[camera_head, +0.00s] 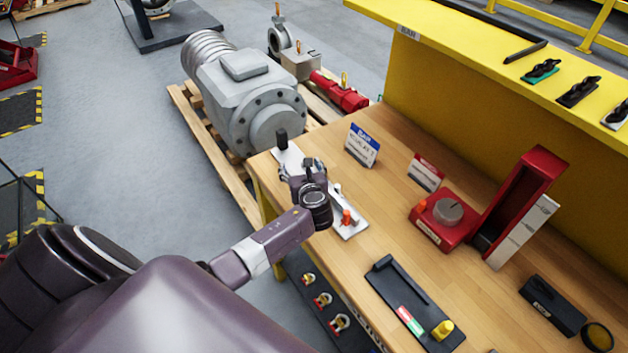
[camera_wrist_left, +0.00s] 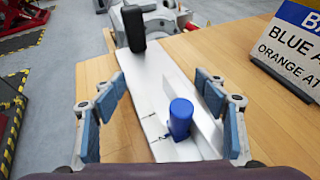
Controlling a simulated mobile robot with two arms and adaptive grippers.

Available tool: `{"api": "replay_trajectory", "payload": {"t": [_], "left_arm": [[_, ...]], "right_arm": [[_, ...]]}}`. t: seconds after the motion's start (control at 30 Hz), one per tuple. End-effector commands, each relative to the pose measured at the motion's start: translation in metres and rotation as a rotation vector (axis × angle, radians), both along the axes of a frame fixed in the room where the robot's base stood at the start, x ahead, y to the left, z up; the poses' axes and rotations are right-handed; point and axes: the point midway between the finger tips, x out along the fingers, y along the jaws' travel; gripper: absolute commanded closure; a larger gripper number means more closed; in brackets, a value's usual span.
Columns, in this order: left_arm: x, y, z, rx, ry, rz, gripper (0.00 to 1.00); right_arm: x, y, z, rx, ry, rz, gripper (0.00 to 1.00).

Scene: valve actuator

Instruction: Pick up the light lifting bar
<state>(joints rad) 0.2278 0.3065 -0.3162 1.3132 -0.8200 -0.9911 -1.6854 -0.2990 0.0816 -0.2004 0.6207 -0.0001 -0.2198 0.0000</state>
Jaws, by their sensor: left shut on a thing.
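The light lifting bar (camera_head: 351,228) is a long, flat, silver-white piece on the wooden bench near its left edge. It carries a black post at its far end and an orange peg at its near end. In the left wrist view the bar (camera_wrist_left: 160,84) runs between the fingers, with a blue cylinder (camera_wrist_left: 181,118) and a thin upright white strip beside it. My left gripper (camera_head: 308,170) is over the bar's middle and hides part of it. In the left wrist view the gripper (camera_wrist_left: 163,92) is shut on the bar, its fingers wide apart; the contact itself is unclear. My right gripper is not in view.
A blue-and-white sign (camera_head: 363,146) stands close behind the bar. A black tray (camera_head: 390,280), a red box with a knob (camera_head: 440,222) and a tall red frame (camera_head: 540,170) stand farther right. A grey actuator (camera_head: 245,95) lies on a pallet beyond the bench's left edge.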

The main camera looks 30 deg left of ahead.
Motion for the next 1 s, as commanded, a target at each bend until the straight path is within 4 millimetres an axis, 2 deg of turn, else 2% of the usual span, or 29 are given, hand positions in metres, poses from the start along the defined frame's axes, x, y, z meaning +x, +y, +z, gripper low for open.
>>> {"api": "replay_trajectory", "payload": {"t": [0.07, 0.47, 1.0], "left_arm": [[-0.0011, 0.0007, -0.0017, 0.001, 0.005, 0.000, 0.57], [-0.0025, 0.0005, -0.0045, -0.002, 0.009, 0.001, 1.00], [-0.0025, 0.0003, -0.0031, -0.002, 0.009, 0.001, 1.00]], "right_arm": [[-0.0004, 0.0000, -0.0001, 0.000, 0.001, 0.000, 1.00], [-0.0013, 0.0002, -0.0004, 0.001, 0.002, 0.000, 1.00], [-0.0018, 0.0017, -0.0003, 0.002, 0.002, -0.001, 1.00]]}}
